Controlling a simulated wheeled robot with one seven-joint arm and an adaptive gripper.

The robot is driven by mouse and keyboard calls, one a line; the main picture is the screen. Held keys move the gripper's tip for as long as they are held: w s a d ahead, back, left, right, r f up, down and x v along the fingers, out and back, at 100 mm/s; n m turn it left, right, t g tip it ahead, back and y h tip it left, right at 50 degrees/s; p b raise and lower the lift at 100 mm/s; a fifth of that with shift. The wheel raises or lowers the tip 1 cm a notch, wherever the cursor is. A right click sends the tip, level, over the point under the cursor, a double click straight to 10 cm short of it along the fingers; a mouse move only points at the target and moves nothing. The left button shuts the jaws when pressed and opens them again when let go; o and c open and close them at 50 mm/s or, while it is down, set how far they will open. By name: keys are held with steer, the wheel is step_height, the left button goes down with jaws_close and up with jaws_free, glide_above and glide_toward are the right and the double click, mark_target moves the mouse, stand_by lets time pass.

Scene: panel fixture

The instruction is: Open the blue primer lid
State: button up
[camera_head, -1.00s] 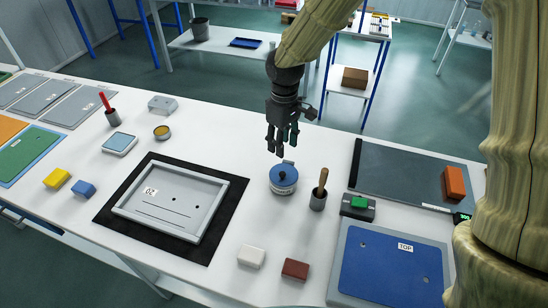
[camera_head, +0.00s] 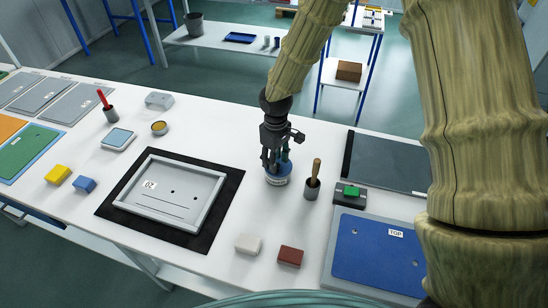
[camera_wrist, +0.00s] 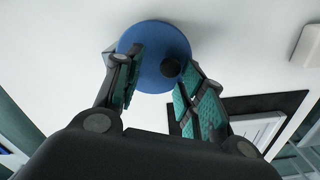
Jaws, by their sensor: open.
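The blue primer lid (camera_head: 284,168) sits on a small round pale container (camera_head: 277,182) on the white table. In the wrist view the lid (camera_wrist: 150,42) is a blue disc with a dark knob (camera_wrist: 170,67) on it. My gripper (camera_head: 276,168) is right over the lid, pointing down, and hides much of it in the head view. In the wrist view my gripper (camera_wrist: 158,85) is open, with its teal-padded fingers on either side of the knob. I cannot tell whether a finger touches the knob or lid.
A grey cup with a wooden-handled tool (camera_head: 313,180) stands close to the right of the container. A framed grey panel (camera_head: 170,195) on a black mat lies to the left. White (camera_head: 248,244) and dark red (camera_head: 290,256) blocks lie in front.

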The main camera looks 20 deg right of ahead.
mark_target(279, 172)
steer(key=shift+s+d+r, duration=0.1)
steer(key=shift+s+r, duration=0.3)
steer(key=shift+s, duration=0.3)
steer(key=shift+s+d+r, duration=0.1)
steer(key=shift+s+r, duration=0.25)
steer(key=shift+s, duration=0.35)
steer(key=shift+w+a+f, duration=0.1)
steer(key=shift+w+f, duration=0.5)
steer(key=shift+w, duration=0.2)
steer(key=c, duration=0.7)
steer(key=shift+w, duration=0.1)
jaws_close()
steer(key=shift+s+r, duration=0.2)
steer(key=shift+s, duration=0.05)
steer(key=shift+w+r, duration=0.1)
